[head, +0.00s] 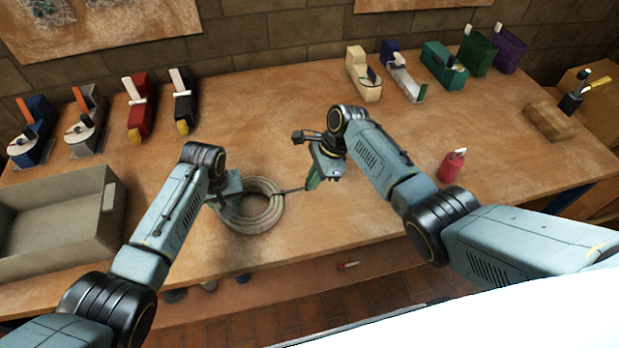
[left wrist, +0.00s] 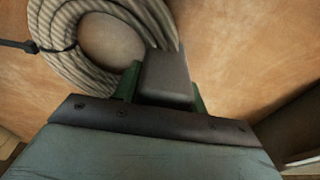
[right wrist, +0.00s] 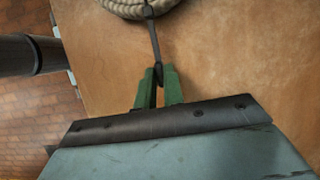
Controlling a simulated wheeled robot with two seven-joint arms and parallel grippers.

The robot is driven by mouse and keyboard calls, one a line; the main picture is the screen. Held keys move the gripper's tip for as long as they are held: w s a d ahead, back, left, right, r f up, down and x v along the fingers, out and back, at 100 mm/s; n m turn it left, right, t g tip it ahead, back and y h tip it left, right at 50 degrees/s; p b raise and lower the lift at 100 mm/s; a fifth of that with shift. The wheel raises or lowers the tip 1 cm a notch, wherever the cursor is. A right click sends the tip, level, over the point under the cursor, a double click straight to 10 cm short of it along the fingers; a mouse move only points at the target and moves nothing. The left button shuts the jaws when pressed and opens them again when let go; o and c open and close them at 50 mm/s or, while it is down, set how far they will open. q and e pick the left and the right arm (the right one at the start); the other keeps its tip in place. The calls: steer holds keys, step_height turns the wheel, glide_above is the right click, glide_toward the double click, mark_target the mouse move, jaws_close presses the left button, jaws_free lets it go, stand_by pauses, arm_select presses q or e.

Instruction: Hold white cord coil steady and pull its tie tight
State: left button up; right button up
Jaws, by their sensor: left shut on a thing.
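The white cord coil (head: 273,212) lies flat on the wooden bench; it also shows in the left wrist view (left wrist: 60,50). My left gripper (head: 228,200) is at its left side. In the left wrist view a grey block (left wrist: 166,78) sits between the green fingers and hides the grip on the coil's rim. The dark tie (right wrist: 153,40) loops around the coil's right side, and its tail runs out straight to my right gripper (right wrist: 159,78). The green fingertips are shut on the tail, apart from the coil.
A grey open tray (head: 100,215) stands left of the coil. Several coloured dispensers line the back of the bench. A red bottle (head: 452,166) and a wooden block (head: 550,121) stand to the right. The bench's front edge is just below the coil. Bench behind the coil is clear.

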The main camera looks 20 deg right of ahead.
arm_select(q)
steer(key=shift+a+f, duration=0.1)
steer(key=shift+a, duration=0.05)
arm_select(e)
steer(key=o, duration=0.4)
steer(key=v, duration=1.2)
arm_select(q)
steer(key=o, duration=1.2)
